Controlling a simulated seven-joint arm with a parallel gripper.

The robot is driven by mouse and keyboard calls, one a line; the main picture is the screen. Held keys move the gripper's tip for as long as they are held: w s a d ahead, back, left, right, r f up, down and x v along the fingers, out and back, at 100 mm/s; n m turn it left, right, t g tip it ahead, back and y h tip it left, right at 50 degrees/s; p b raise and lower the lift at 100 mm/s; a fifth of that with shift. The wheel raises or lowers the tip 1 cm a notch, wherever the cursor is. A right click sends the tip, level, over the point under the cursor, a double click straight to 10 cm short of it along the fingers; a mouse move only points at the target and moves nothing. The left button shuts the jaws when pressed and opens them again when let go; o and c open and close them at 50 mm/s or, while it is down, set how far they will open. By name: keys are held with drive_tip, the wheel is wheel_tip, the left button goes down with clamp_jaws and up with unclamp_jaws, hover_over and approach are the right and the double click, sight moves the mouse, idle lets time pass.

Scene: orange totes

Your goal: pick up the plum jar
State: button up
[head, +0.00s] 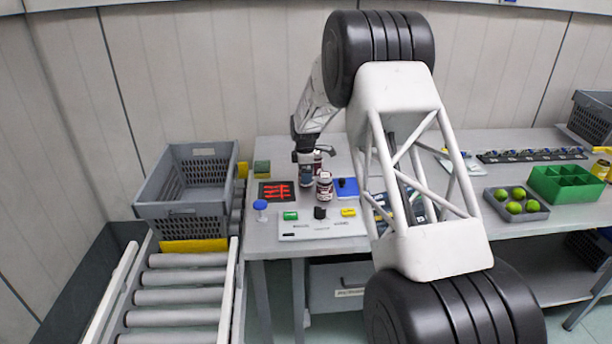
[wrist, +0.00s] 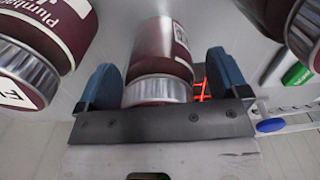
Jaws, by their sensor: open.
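My gripper (head: 306,180) points down over the near left part of the workbench, among dark maroon jars with silver lids. In the wrist view, a maroon jar (wrist: 163,48) lies between the two blue fingers of my open gripper (wrist: 165,82), lid toward the palm. Its label is mostly turned away and unreadable. A second jar (wrist: 68,28) is left of the fingers; its label begins "Plum". A third jar (wrist: 268,12) is cut off at the upper right. In the head view one jar (head: 324,187) stands right of the gripper, and another (head: 318,160) is partly hidden behind it.
A white panel (head: 300,232) with green, black and yellow pieces lies in front. A black tray with red items (head: 262,192), a blue-topped item (head: 260,205) and a blue box (head: 347,190) are close by. A grey crate (head: 180,212) stands left above rollers.

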drive_tip(key=shift+c, duration=0.4)
drive_tip(key=c, duration=1.2)
drive_tip(key=shift+r, duration=5.05)
drive_tip(key=shift+c, duration=0.2)
drive_tip(key=shift+a, duration=0.1)
